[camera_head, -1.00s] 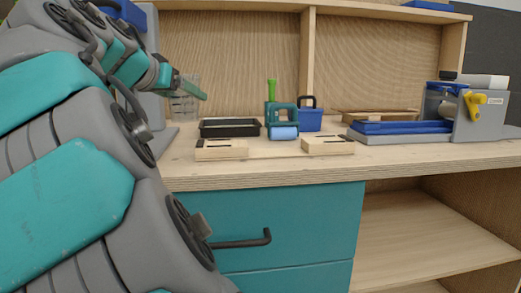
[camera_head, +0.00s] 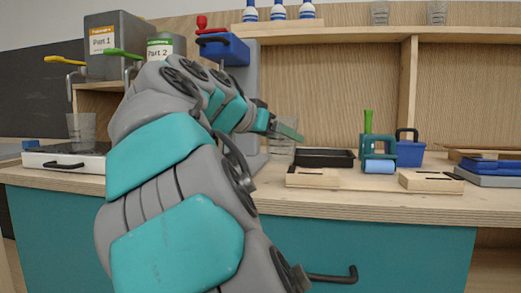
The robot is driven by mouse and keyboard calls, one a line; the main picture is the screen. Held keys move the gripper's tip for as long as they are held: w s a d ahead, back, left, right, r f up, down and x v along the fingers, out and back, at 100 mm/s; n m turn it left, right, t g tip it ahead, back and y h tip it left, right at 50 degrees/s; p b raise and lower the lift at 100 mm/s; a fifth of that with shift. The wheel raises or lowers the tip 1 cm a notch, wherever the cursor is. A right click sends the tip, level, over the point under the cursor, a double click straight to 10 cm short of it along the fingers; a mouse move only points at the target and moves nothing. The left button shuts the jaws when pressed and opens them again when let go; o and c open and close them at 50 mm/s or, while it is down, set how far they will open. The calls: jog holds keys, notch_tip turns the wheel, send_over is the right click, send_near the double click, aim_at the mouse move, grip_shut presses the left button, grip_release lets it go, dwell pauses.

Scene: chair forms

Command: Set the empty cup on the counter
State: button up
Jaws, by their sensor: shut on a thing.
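A clear, empty-looking cup (camera_head: 281,154) is in the middle of the head view, just left of the black tray. My gripper (camera_head: 286,131) is at the cup's upper part and shut on it. The cup looks upright. Its base is close to the counter (camera_head: 380,200) surface, but I cannot tell whether it touches. My arm hides part of the counter to the left of the cup.
A black tray (camera_head: 324,158) and a light wooden block (camera_head: 313,178) stand right of the cup. A teal device (camera_head: 378,147) and a blue box (camera_head: 409,153) are farther right. Another clear cup (camera_head: 82,128) stands under the dispensers (camera_head: 116,44) at left.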

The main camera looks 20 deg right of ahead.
jog(key=w+d, duration=0.1)
jog(key=w, duration=0.1)
jog(key=w+d, duration=0.1)
jog(key=w, duration=0.2)
jog(key=w+d, duration=0.1)
jog(key=w, duration=0.1)
jog(key=shift+w+d+f, duration=0.15)
jog(key=shift+w+f, duration=0.05)
jog(key=shift+f, duration=1.95)
jog(key=shift+f, duration=0.2)
jog(key=o, duration=0.9)
jog(key=shift+r, duration=0.1)
jog(key=shift+r, duration=0.1)
jog(key=shift+r, duration=0.15)
jog(key=v, duration=1.2)
